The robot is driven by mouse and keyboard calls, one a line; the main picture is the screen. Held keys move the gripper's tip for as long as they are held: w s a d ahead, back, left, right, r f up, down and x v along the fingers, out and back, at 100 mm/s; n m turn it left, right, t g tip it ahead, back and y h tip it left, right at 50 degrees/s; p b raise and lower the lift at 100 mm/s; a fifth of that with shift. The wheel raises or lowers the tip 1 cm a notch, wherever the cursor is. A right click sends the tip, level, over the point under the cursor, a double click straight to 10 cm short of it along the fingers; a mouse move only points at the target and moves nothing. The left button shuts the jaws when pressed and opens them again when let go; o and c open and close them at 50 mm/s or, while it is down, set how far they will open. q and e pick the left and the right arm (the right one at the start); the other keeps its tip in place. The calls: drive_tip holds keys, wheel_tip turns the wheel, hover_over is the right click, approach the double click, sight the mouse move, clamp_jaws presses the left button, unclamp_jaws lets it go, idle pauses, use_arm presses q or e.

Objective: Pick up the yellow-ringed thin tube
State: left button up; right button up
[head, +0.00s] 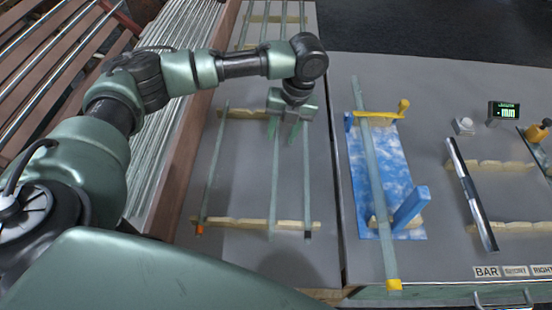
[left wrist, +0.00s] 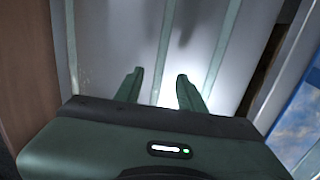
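My left gripper (head: 285,138) is open and empty above the far part of the left rack. In the left wrist view its two fingers (left wrist: 158,88) are spread, with a glass tube (left wrist: 165,45) running between them; contact cannot be told. In the head view this middle tube (head: 275,190) lies between an orange-ended tube (head: 212,170) and a dark-ended tube (head: 307,190). I see no yellow ring on these three. A tube with a yellow end (head: 377,190) lies over the blue cloud-patterned board and looks wider. My right gripper is not in view.
Wooden notched rails (head: 255,222) support the left tubes. A blue upright block (head: 410,207) and a yellow peg (head: 403,106) stand at the board. A dark-and-silver bar (head: 470,195), a small display (head: 503,113) and labels (head: 487,271) are at the right. A gap separates the two grey tabletops.

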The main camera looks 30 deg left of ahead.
sight(277, 148)
use_arm(q)
drive_tip(key=f, duration=0.2)
drive_tip(key=a+f, duration=0.1)
drive_tip(key=f, duration=0.1)
drive_tip(key=shift+s+f, duration=0.2)
drive_tip(key=shift+f, duration=0.05)
clamp_jaws()
